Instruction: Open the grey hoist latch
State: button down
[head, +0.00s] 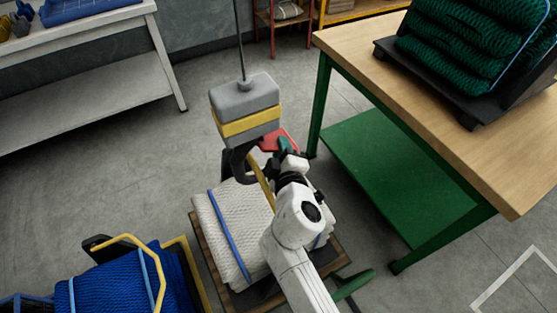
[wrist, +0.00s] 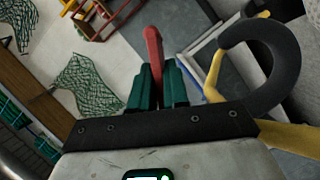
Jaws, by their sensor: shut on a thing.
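The grey hoist block (head: 245,100) with a yellow band hangs from a cable. A dark curved hook (head: 232,163) is under it, and the hook also shows at the right of the wrist view (wrist: 288,60). A red lever (head: 272,140) sticks out at the block's lower right. My gripper (head: 286,146) is beside the hook. In the wrist view its green fingers (wrist: 158,88) are shut on the red lever (wrist: 153,48), which stands up between them. The latch on the hook cannot be made out clearly.
A pale net bale (head: 232,225) with blue straps sits on a wooden pallet below the hook. A yellow strap (wrist: 214,75) passes by the hook. A wooden-topped table (head: 470,135) with green nets stands right. A blue net bundle (head: 115,290) is lower left.

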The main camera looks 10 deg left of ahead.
jog(key=n+b, duration=0.1)
jog(key=r+n+t+b, duration=0.1)
jog(key=n+b, duration=0.1)
jog(key=n+t+b, duration=0.1)
jog(key=b, duration=0.1)
jog(key=shift+w+d+r+n, duration=0.2)
jog(key=shift+d+r+n, duration=0.1)
jog(key=shift+r, duration=0.05)
jog(key=shift+s+a+r+n+t+y+b, duration=0.15)
jog(key=shift+r+n+t+b, duration=0.35)
jog(key=shift+n+b, duration=0.4)
jog(key=shift+w+r+n+t+y+b, duration=0.15)
jog(key=shift+r+n+t+b, duration=0.15)
jog(key=shift+r+n+b, duration=0.6)
jog(key=shift+s+f+n, duration=0.1)
jog(key=shift+f+n, duration=0.15)
jog(key=shift+n, duration=0.05)
jog(key=c, duration=1.2)
grip_release()
jog(key=shift+r, duration=0.1)
jog(key=shift+r, duration=0.15)
jog(key=shift+p, duration=0.35)
